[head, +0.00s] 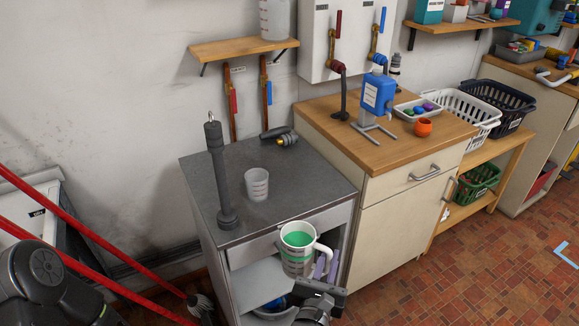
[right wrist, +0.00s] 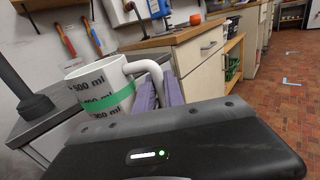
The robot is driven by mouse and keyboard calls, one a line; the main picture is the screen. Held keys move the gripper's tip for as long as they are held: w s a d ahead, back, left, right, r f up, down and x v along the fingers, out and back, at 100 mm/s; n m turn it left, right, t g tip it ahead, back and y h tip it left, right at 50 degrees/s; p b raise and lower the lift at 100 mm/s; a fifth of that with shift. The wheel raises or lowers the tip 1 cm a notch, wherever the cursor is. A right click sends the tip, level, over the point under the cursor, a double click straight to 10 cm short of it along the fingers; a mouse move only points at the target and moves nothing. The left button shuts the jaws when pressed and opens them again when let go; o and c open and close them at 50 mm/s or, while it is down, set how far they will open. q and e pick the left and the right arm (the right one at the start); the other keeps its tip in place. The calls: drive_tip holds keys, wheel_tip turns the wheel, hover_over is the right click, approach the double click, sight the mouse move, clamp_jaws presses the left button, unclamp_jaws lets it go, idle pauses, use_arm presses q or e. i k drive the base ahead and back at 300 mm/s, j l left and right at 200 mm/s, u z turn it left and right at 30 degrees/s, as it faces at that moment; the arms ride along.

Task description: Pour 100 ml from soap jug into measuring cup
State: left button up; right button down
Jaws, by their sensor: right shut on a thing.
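The soap jug (head: 296,262) is white with a green band, dark ml marks and green liquid inside. My right gripper (head: 326,267) is shut on its handle, with its purple fingers around it. The jug is nearly upright, in front of the grey worktop's front edge. In the right wrist view the jug (right wrist: 97,97) shows its ml marks and handle. The measuring cup (head: 257,186), small and translucent with red marks, stands upright on the worktop, behind and left of the jug. It looks empty. Part of my left arm shows at lower left; its gripper is out of view.
The grey metal worktop (head: 200,178) also carries a tall dark post (head: 217,170) left of the cup and a dark tool with a yellow part (head: 281,136) at the back. A wooden-topped cabinet (head: 320,112) with a blue dispenser (head: 378,95) stands to the right.

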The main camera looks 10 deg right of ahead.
sight(257, 179)
drive_tip(key=i+l, duration=0.1)
drive_tip(key=l, duration=0.55)
drive_tip(key=i+l, duration=0.1)
drive_tip(key=l, duration=0.55)
drive_tip(key=i+l, duration=0.1)
drive_tip(key=l, duration=1.2)
drive_tip(key=i+l, duration=0.15)
drive_tip(key=l, duration=0.5)
drive_tip(key=i+l, duration=0.1)
drive_tip(key=l, duration=0.55)
drive_tip(key=i+l, duration=0.1)
drive_tip(key=l, duration=0.55)
drive_tip(key=u, duration=2.4)
